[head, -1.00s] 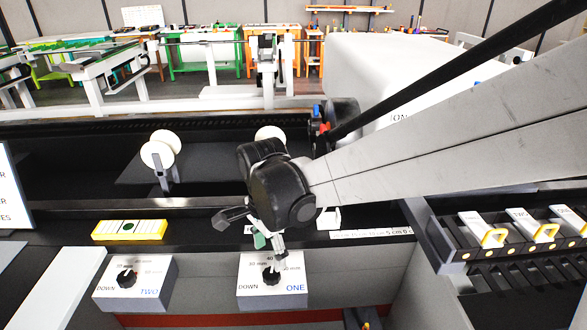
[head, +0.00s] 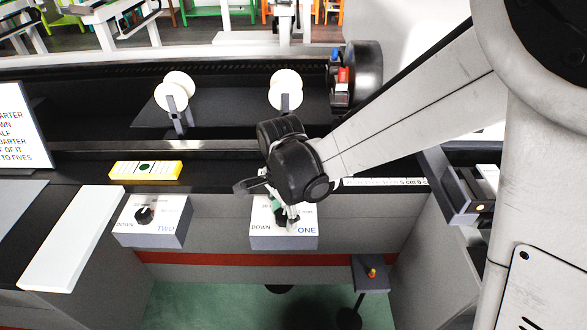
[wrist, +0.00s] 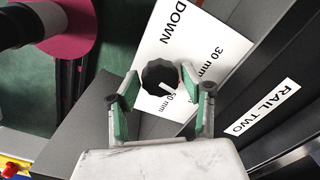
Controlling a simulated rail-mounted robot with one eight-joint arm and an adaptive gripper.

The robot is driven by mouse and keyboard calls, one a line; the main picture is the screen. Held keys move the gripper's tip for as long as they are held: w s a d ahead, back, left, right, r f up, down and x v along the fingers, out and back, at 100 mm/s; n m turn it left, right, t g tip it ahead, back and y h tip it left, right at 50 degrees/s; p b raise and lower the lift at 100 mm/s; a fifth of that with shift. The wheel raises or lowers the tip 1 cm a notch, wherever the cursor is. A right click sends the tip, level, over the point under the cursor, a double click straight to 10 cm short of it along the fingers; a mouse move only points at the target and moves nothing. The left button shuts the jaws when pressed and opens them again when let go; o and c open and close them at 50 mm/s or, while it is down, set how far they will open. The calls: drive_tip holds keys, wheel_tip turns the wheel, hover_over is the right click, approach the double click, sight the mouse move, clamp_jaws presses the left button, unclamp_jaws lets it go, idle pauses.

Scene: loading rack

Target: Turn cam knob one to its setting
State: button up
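Cam knob one is a black fluted knob (wrist: 160,76) on the white face of the box marked ONE (head: 268,243). In the head view my gripper (head: 284,214) is over it and hides much of its dial. In the wrist view my gripper (wrist: 166,92) is open, with a green-padded finger on each side of the knob. Small gaps show between the fingers and the knob. The knob's white pointer mark is near the lower label, which appears to read 50 mm. DOWN and 30 mm also show on the dial.
A similar box marked TWO (head: 150,236) with its own knob stands to the left. Two white rollers stand behind. A small pedestal with a red-and-yellow button (head: 371,273) stands low on the right.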

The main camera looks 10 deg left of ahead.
drive_tip(key=c, duration=0.8)
